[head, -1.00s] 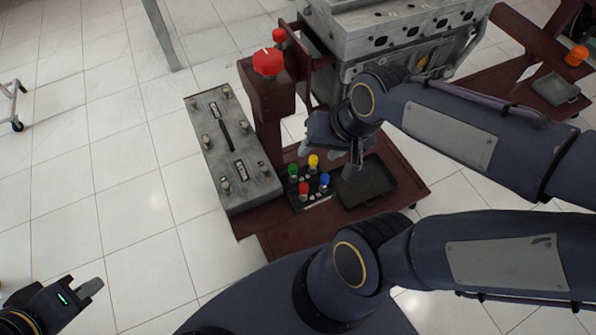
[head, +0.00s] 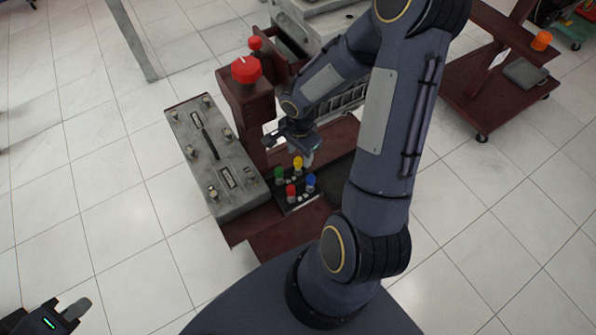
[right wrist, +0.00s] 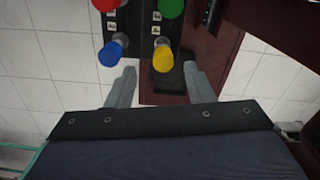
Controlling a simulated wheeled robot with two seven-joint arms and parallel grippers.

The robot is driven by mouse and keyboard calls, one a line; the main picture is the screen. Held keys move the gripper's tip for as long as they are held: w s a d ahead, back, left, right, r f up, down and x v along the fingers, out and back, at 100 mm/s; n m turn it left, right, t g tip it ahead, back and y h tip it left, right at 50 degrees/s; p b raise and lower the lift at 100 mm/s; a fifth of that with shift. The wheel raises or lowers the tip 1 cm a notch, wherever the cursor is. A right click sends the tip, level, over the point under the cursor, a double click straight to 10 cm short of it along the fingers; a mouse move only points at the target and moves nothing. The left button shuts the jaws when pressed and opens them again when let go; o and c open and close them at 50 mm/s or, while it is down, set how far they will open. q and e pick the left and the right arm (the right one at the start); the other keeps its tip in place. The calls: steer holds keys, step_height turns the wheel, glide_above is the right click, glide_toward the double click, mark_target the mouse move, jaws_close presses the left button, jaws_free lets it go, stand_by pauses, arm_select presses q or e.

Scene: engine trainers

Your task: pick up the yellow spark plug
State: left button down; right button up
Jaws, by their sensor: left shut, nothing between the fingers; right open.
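The yellow spark plug (head: 298,162) stands in a small black holder (head: 285,180) on the dark red stand, with the green plug (head: 279,172), red plug (head: 291,190) and blue plug (head: 311,180) beside it. In the right wrist view the yellow plug (right wrist: 163,58) shows between and beyond the fingertips, nearer the right finger. My right gripper (right wrist: 158,80) is open and empty; in the head view it (head: 290,146) is just behind the yellow plug. Contact cannot be told. My left gripper (head: 80,310) is shut and empty at the lower left, far from the holder.
A grey cylinder head cover (head: 215,165) lies left of the holder. A red post with a red knob (head: 245,70) rises close behind. A dark tray (head: 330,175) lies to the right, partly hidden by my right arm. Tiled floor is clear at left.

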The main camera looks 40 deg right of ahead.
mark_target(298, 166)
steer(key=f, duration=0.7)
steer(key=shift+w, duration=0.2)
steer(key=shift+c, duration=0.5)
jaws_close()
